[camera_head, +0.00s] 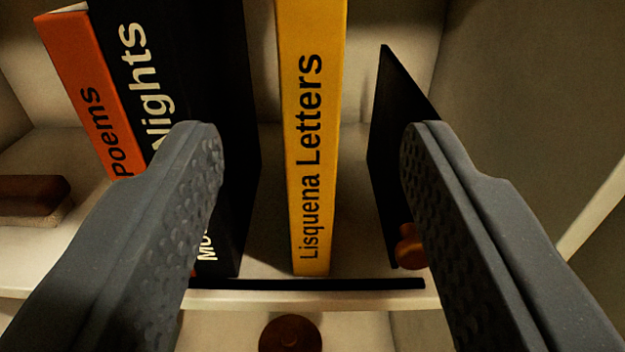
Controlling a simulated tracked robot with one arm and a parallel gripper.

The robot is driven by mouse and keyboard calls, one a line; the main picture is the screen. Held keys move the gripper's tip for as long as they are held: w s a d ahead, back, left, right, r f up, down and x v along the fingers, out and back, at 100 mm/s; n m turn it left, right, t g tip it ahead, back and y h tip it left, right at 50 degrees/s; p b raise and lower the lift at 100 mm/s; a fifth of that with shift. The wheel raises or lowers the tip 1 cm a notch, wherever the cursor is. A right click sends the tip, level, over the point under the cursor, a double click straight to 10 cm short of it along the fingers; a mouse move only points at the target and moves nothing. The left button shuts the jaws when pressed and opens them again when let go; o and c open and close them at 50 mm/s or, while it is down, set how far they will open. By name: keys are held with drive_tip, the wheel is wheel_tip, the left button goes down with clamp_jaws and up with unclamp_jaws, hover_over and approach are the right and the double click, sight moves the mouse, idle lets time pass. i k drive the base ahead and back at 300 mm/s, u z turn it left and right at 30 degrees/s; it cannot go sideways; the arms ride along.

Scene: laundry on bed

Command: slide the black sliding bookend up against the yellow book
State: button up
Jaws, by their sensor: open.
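The yellow book (314,150), lettered "Lisquena Letters", stands upright on the shelf in the middle of the view. The black sliding bookend (386,150) stands to its right, with a visible gap between them. An orange-brown knob (409,248) shows at the bookend's lower front, partly hidden by my right finger. My gripper (312,150) is open and empty. Its left finger overlaps the black book in the picture, and its right finger overlaps the bookend's right side. I cannot tell whether the right finger touches the bookend.
A thick black book (215,90) and an orange book (85,85) stand left of the yellow book, with a gap beside it. A dark rail (305,284) runs along the shelf's front edge. A brown brush-like object (32,195) lies far left. A round brown knob (290,334) sits below.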

sight(398, 102)
drive_tip(key=k, duration=1)
